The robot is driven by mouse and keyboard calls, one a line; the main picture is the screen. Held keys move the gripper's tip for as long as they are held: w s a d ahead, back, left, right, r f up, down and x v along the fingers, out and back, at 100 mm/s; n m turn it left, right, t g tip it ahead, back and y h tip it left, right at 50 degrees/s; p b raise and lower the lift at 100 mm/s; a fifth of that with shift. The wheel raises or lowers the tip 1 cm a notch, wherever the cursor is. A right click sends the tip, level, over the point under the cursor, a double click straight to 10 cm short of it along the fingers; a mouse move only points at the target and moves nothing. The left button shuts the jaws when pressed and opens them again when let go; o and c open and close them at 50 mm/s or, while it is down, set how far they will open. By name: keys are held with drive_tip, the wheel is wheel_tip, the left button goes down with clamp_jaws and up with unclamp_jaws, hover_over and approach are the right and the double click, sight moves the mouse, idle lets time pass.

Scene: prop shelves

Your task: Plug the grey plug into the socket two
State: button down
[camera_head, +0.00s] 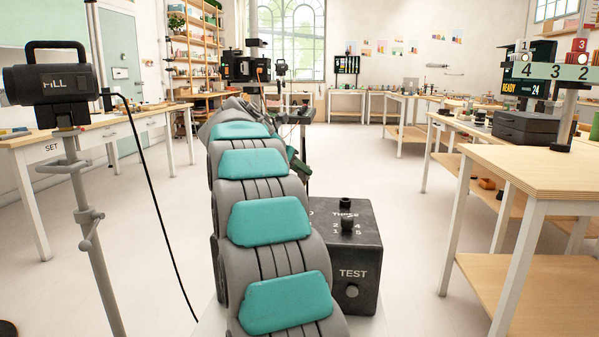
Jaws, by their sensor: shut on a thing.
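My arm, grey with teal pads, runs up the middle of the head view and ends near a cluttered dark area. I cannot make out my gripper's fingertips there, and the grey plug is not discernible. At the upper right, a pale green strip (555,71) on a stand carries the numbers 4, 3 and 2. A red tag marked 3 (579,46) is above it. Socket openings are too small or hidden to tell, so I cannot point out socket two.
A black box marked TEST (352,273) with a knob is right of my arm. A wooden table (540,168) is at the right. At left, a black device (45,83) with a hanging cable stands on a pole (92,230). Pale floor (415,225) is clear between the box and right table.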

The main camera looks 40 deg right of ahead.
drive_tip(key=shift+f+b, duration=1.4)
drive_tip(key=shift+b, duration=0.7)
drive_tip(key=shift+r+p, duration=0.1)
drive_tip(key=shift+p, duration=0.2)
drive_tip(key=shift+f+p, duration=0.25)
drive_tip(key=shift+p, duration=0.15)
drive_tip(key=shift+p, duration=1.45)
drive_tip(key=shift+f+p, duration=0.75)
drive_tip(key=shift+p, duration=0.3)
idle(2.7)
